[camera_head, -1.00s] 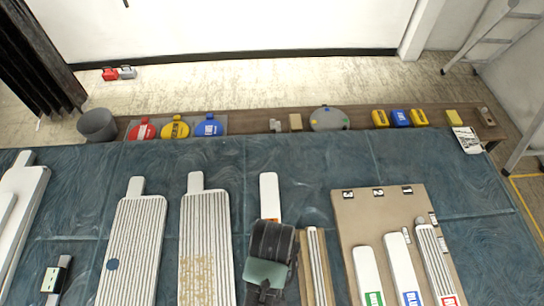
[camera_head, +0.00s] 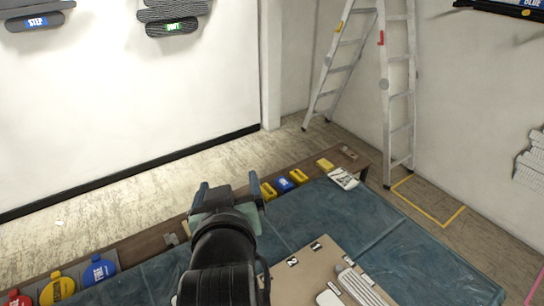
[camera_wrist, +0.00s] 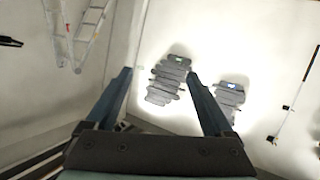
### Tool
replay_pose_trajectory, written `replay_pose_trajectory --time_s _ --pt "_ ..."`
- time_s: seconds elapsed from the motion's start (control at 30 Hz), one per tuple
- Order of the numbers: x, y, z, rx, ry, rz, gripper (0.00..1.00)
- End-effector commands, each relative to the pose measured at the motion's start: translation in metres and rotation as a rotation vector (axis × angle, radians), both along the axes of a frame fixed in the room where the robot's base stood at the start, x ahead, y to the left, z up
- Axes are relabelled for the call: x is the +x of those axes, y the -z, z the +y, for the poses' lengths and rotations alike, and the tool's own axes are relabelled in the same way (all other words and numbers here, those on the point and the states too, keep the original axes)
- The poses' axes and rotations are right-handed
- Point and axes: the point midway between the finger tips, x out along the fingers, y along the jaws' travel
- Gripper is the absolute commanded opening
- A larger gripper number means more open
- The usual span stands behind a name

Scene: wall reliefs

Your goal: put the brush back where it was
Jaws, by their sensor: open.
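I cannot make out a brush for certain in any view now. My gripper (camera_head: 228,188) is open and empty in the head view, raised above the back edge of the blue-covered table (camera_head: 330,215). In the wrist view its two fingers (camera_wrist: 160,76) stand wide apart with nothing between them. Beyond them, grey layered reliefs (camera_wrist: 168,80) hang on the white wall. A long thin pole (camera_wrist: 300,92) shows at the right of that view; its kind is unclear.
A stepladder (camera_head: 395,90) stands at the back right near a yellow floor outline (camera_head: 435,215). A numbered board (camera_head: 320,268) lies on the table. More reliefs (camera_head: 172,12) hang on the back wall.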

Motion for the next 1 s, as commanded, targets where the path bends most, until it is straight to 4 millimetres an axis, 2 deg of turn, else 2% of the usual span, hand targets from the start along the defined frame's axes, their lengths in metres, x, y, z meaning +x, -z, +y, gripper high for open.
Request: replay_pose_trajectory --time_s 0.03,0.07,0.1,0.13,0.2,0.3,0.4,0.5,0.6,1.0 --pt "0.003 -0.056 -0.01 0.037 0.022 -0.155 0.87" --pt "0.003 -0.087 -0.015 0.059 0.033 -0.243 0.87" --pt "-0.002 -0.126 -0.023 0.085 0.045 -0.358 0.87" --pt "-0.008 -0.155 -0.028 0.105 0.053 -0.442 0.87" --pt "-0.029 -0.216 -0.041 0.145 0.068 -0.628 0.87" --pt "-0.065 -0.282 -0.055 0.19 0.075 -0.851 0.87" --pt "-0.097 -0.324 -0.064 0.219 0.077 -1.009 0.87" --pt "-0.117 -0.345 -0.069 0.233 0.076 -1.095 0.87" --pt "-0.125 -0.352 -0.071 0.238 0.075 -1.126 0.87" --pt "-0.123 -0.351 -0.07 0.237 0.075 -1.121 0.87"
